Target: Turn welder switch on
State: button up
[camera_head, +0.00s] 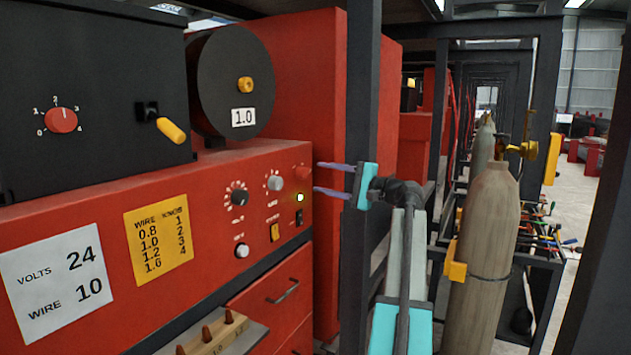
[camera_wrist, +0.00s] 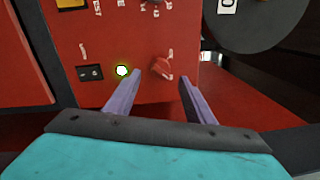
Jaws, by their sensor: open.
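The red welder panel (camera_head: 215,215) fills the left of the head view. At its right end are a red rotary knob (camera_head: 302,172), a lit yellow-green lamp (camera_head: 300,197) and a black rocker switch (camera_head: 299,216), one above the other. The wrist view shows the rocker switch (camera_wrist: 90,73), the lit lamp (camera_wrist: 122,71) and the red knob (camera_wrist: 161,67) in a row. My gripper (camera_head: 318,177) is open and empty, its purple fingers pointing at the panel. In the wrist view my gripper (camera_wrist: 160,79) has the red knob between its fingertips' lines; contact cannot be told.
More knobs (camera_head: 239,197) and a yellow switch (camera_head: 275,232) sit left on the panel. A wire spool (camera_head: 230,75) is above. A dark post (camera_head: 360,90) stands close to my gripper. A gas cylinder (camera_head: 484,250) stands at the right.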

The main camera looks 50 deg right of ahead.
jog(key=b+v, duration=0.2)
jog(key=v, duration=0.6)
jog(key=shift+s, duration=0.2)
dwell(0.3)
